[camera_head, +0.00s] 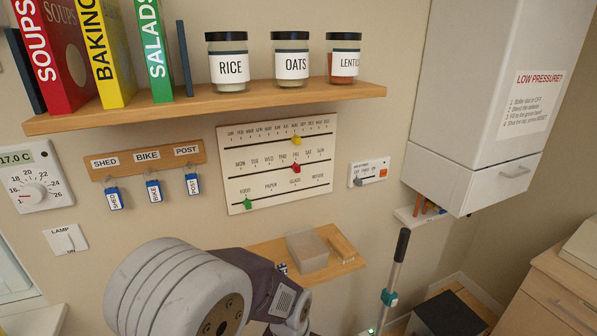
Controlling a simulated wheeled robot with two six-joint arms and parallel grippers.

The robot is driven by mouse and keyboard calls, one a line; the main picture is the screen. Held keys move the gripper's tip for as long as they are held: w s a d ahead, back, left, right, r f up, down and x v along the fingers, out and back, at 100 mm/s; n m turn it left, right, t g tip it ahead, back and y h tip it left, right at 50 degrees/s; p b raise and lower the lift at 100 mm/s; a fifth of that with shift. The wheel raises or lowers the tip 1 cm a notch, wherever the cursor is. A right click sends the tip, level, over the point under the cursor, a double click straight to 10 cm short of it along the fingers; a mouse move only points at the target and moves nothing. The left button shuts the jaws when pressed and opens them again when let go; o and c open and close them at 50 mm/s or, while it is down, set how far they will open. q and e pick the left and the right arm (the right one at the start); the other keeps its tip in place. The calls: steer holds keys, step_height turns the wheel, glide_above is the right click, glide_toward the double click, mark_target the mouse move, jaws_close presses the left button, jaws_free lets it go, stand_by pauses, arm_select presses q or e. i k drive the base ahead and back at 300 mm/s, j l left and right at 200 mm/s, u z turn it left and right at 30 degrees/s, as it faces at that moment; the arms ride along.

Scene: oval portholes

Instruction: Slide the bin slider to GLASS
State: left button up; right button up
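A cream slider board (277,163) hangs on the wall below the shelf, with three rows of labels and slots. The bottom row reads FOOD, PAPER, GLASS and a last label that looks like REFUSE. Its green slider (248,204) sits at the left end, under FOOD. The red slider (296,168) is on the weekday row, around FRI. The yellow slider (296,140) is on the month row, right of its middle. One of my arms shows in front of the wall at the lower middle, below the board. No gripper fingers show.
A wooden shelf (205,107) with books and jars juts out above the board. A key rack (146,160) hangs left of it, a small switch panel (369,172) right. A small lower shelf (345,264) holds a clear box. A pole (396,270) stands right of it.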

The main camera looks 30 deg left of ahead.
mark_target(248, 203)
steer(key=u, duration=1.35)
